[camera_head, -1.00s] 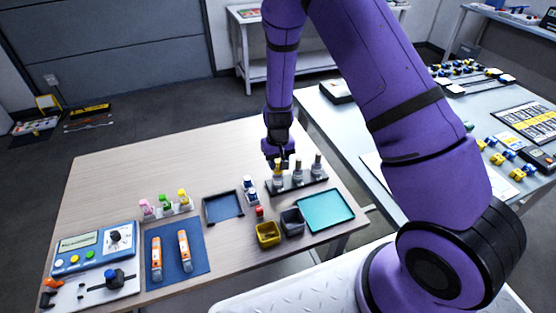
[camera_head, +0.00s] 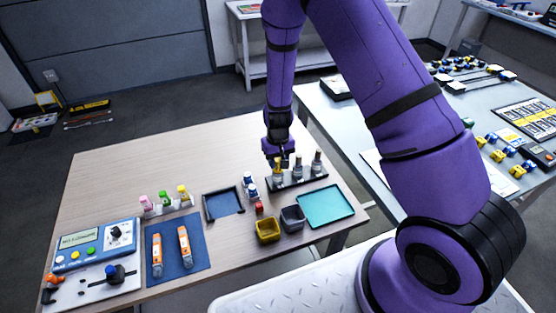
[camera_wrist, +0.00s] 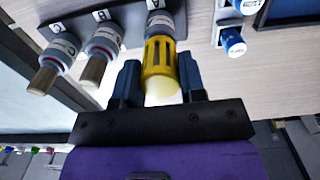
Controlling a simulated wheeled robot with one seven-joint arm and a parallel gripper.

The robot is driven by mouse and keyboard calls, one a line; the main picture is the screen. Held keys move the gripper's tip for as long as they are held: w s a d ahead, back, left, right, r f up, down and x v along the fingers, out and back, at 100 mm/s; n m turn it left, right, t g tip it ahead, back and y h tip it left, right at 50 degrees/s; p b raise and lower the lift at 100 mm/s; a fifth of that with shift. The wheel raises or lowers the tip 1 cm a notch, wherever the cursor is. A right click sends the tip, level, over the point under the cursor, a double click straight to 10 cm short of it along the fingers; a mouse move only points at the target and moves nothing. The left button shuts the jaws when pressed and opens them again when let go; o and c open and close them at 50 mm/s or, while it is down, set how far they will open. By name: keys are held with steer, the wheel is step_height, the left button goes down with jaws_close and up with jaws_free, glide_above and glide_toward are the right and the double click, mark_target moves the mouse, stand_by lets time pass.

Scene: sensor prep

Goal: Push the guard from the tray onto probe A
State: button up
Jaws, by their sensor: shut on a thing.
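The yellow slotted guard (camera_wrist: 159,58) sits between the two blue fingers of my gripper (camera_wrist: 161,82), which is shut on it. The guard is around the end of a grey probe (camera_wrist: 161,23), in line with it; how far it is seated I cannot tell. In the head view my gripper (camera_head: 281,164) is over the left end of the black probe rack (camera_head: 298,182), with the guard (camera_head: 278,172) below it. The rack labels are hard to read. A dark-rimmed blue tray (camera_head: 206,208) looks empty.
Blue-and-white bottles (camera_head: 250,186) stand close left of the rack. A yellow bin (camera_head: 267,231), a grey bin (camera_head: 292,219) and a teal tray (camera_head: 325,206) are in front. A blue mat (camera_head: 170,257) holds two orange tools. The table's back left is clear.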

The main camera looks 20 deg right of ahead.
steer(key=shift+f, duration=0.2)
steer(key=shift+c, duration=0.2)
stand_by(0.4)
steer(key=o, duration=1.1)
steer(key=shift+r, duration=0.75)
steer(key=shift+r, duration=2.9)
